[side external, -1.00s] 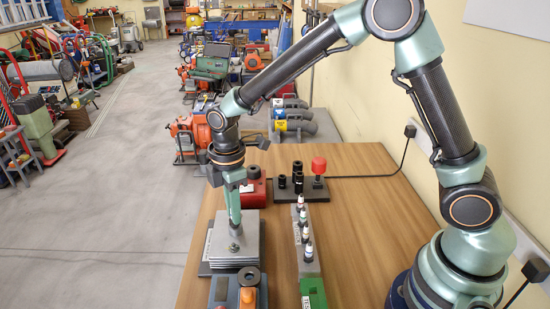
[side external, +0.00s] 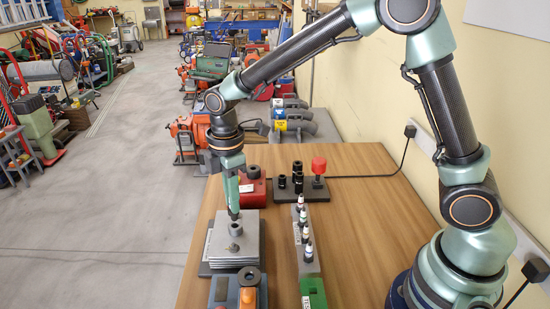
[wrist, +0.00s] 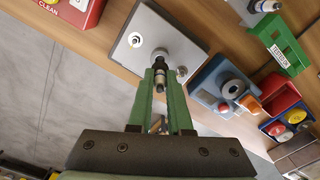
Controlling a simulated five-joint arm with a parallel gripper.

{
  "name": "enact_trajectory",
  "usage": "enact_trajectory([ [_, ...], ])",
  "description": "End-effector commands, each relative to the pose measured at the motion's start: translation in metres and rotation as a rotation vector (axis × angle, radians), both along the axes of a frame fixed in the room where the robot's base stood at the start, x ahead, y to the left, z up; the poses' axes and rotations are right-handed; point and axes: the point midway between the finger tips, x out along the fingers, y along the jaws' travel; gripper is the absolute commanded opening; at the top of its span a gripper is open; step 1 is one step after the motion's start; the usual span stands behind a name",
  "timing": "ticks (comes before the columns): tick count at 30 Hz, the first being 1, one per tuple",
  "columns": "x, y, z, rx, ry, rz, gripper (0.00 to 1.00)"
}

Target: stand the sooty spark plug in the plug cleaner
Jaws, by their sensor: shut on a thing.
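My gripper (side external: 234,208) is raised above the grey stacked plate block (side external: 222,262), pointing down. In the wrist view its green fingers (wrist: 160,82) are shut on a small spark plug (wrist: 159,79), with a pale metallic body between the tips. In the side view only a small dark end of it shows below the fingers; soot is hard to make out. The red box (side external: 262,198) with a dark round socket on top stands behind the plate block. In the wrist view a red box (wrist: 86,18) marked "CLEAN" is at the upper left, clear of the fingers.
A grey cylinder (side external: 235,229) and a small ring (wrist: 135,40) are on the plate block. A blue box (side external: 228,291) is in front; black sockets and a red knob (side external: 318,165) stand at the back.

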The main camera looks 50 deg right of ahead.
Motion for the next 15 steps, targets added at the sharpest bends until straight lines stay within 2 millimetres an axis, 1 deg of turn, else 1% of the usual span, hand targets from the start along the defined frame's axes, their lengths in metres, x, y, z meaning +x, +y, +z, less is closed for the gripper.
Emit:
enact_trajectory([
  [4,0.013,-0.01,0.003,0.0,-0.001,-0.006,0.0],
  [8,0.041,-0.032,0.011,0.0,-0.002,-0.012,0.0],
  [11,0.067,-0.059,0.02,0.0,-0.003,-0.016,0.0],
  [12,0.076,-0.07,0.023,0.0,-0.003,-0.018,0.0],
  [15,0.096,-0.1,0.031,0.0,-0.002,-0.02,0.0],
])
